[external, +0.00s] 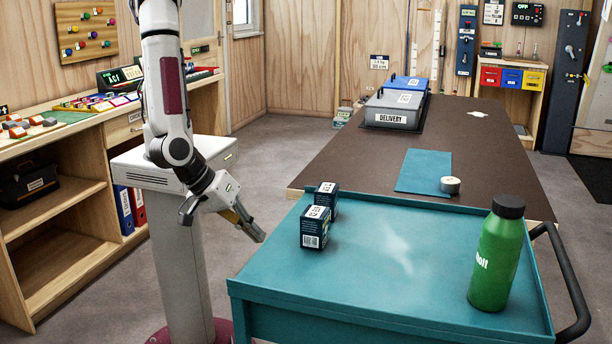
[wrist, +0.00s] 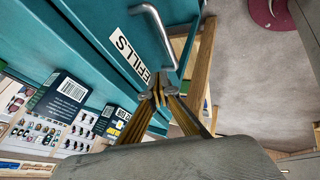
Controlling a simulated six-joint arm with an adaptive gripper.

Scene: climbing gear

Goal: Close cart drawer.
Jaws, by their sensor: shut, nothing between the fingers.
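The teal cart (external: 390,235) stands in the foreground of the external view. Its drawer front is hidden there. The wrist view shows a teal drawer front (wrist: 100,28) with a white label ending in "EFILLS" (wrist: 129,55) and a silver bar handle (wrist: 157,32). I cannot tell how far out the drawer is. My gripper (external: 260,237) is just off the cart's left edge, by the rim. In the wrist view, my gripper's (wrist: 158,93) fingertips meet, empty, close to the lower end of the handle. I cannot tell if they touch the drawer.
Two dark boxes (external: 315,227) (external: 327,193) and a green bottle (external: 496,255) stand on the cart top. A black push bar (external: 570,285) is at its right. A brown table (external: 350,150) lies behind. Open floor (external: 265,180) is left of the cart.

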